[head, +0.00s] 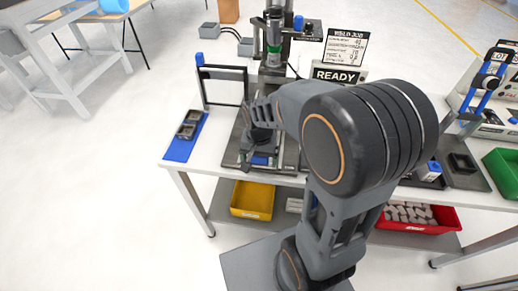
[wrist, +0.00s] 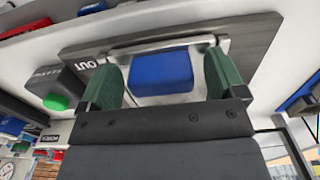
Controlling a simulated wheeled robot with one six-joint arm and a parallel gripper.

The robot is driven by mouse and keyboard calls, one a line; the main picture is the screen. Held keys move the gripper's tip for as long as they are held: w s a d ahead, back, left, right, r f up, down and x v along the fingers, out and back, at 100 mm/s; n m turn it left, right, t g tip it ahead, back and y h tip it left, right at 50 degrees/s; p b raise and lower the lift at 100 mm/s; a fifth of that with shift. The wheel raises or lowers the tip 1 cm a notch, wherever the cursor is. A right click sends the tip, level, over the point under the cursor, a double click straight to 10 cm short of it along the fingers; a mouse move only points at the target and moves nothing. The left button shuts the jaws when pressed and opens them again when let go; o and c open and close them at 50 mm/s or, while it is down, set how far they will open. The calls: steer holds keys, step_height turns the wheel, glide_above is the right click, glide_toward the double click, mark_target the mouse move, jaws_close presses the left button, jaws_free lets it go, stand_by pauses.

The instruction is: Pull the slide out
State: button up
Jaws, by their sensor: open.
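The slide's blue block (wrist: 161,73) sits at the front of the dark base plate (wrist: 250,40), with a pale metal part around it. In the wrist view my gripper (wrist: 160,85) is open, one green fingertip on each side of the block. I cannot tell whether either fingertip touches it. An upside-down OUT label (wrist: 86,65) is on the plate. In the head view my gripper (head: 248,150) is low over the base of the press (head: 274,45), and a bit of the blue block (head: 261,160) shows below it. My arm hides much of the base.
A blue tray (head: 184,137) with dark square parts lies left of the press. A box with a green button (wrist: 55,102) is beside the plate. A READY sign (head: 338,75) stands behind. A yellow bin (head: 252,200) and a red bin (head: 440,219) are below the tabletop.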

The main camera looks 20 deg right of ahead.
step_height(320, 180, up, 14)
steer(key=shift+f+p, duration=0.2)
steer(key=shift+p, duration=0.2)
stand_by(0.5)
steer(key=s+f+n+t, duration=0.3)
steer(key=s+n, duration=0.3)
steer(key=s, duration=0.2)
steer(key=shift+t, duration=0.3)
